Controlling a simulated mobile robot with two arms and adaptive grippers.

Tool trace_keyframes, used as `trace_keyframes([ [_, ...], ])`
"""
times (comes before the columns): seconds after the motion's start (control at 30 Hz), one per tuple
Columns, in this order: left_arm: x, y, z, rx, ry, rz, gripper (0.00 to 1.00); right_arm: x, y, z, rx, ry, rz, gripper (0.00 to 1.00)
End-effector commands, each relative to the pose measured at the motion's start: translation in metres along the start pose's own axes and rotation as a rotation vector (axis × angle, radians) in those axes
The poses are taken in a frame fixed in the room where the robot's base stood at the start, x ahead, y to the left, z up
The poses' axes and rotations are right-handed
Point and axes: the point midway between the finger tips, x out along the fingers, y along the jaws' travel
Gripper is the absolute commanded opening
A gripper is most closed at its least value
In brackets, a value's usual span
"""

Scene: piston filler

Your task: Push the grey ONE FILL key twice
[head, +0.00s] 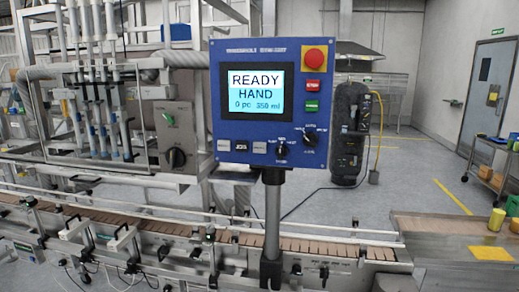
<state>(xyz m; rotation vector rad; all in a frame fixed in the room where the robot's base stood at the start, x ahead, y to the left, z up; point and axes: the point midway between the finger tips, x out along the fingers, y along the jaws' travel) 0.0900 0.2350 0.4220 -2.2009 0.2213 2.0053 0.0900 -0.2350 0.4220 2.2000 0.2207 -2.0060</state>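The blue control panel (225,100) stands on a grey post in the middle of the head view. Its screen (256,92) reads READY, HAND, 0 pc and 350 ml. Low on the panel is a row of small keys: a light grey key (223,145) at left, a dark key (242,145) in the middle, and another light grey key (259,146) at right. Their lettering is too small to tell which grey key is ONE FILL. Neither of my grippers is in view, and nothing covers the keys.
A red emergency button (314,58) sits at the panel's top right, above a red key (313,85) and a green key (312,106). Rotary knobs (309,138) are below. A conveyor (180,228) runs in front. A steel table (450,232) is at right.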

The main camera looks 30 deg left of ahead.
Motion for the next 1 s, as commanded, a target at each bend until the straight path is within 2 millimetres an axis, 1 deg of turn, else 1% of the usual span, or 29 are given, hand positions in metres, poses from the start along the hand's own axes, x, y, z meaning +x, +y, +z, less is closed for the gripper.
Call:
trace_keyframes([
  [0.03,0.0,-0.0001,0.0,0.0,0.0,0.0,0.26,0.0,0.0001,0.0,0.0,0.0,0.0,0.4],
  [0.27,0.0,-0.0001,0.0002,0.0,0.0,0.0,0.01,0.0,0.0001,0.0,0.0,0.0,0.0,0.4],
  [1.0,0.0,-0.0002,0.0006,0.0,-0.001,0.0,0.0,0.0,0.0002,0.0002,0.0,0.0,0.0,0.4],
])
